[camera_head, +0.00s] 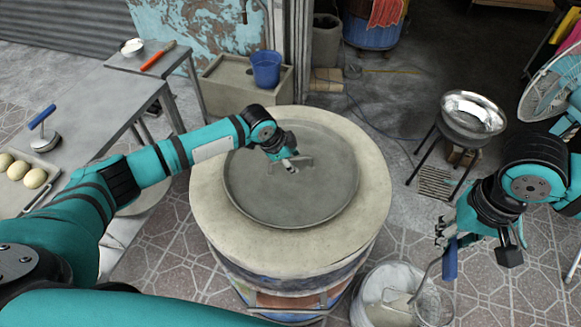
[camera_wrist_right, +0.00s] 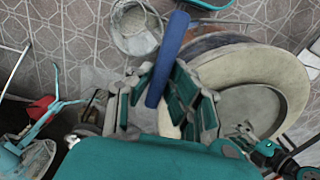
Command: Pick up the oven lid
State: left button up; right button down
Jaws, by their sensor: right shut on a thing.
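The oven lid (camera_head: 318,193) is a round grey disc lying flat on top of the barrel oven (camera_head: 215,205), with a small handle near its middle. My left gripper (camera_head: 289,163) is down at that handle. Its fingers are small and partly hidden, so I cannot tell whether they are closed on it. The lid (camera_wrist_right: 238,108) also shows at the right of the right wrist view. My right gripper (camera_head: 472,243) is shut on the blue handle (camera_head: 450,261) of a tool. The blue handle (camera_wrist_right: 170,60) stands between its fingers in the right wrist view.
A bucket (camera_head: 362,300) with pale contents stands at the oven's lower right, near the tool. A metal bowl (camera_head: 472,115) on a stand and a fan (camera_head: 549,83) are at the right. A table with dough balls (camera_head: 18,171) is at the left.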

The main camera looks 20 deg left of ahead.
pick_arm(q)
jog(key=shift+c, duration=0.5)
grip_shut()
jog(key=shift+w+r, duration=0.1)
jog(key=shift+r, duration=0.1)
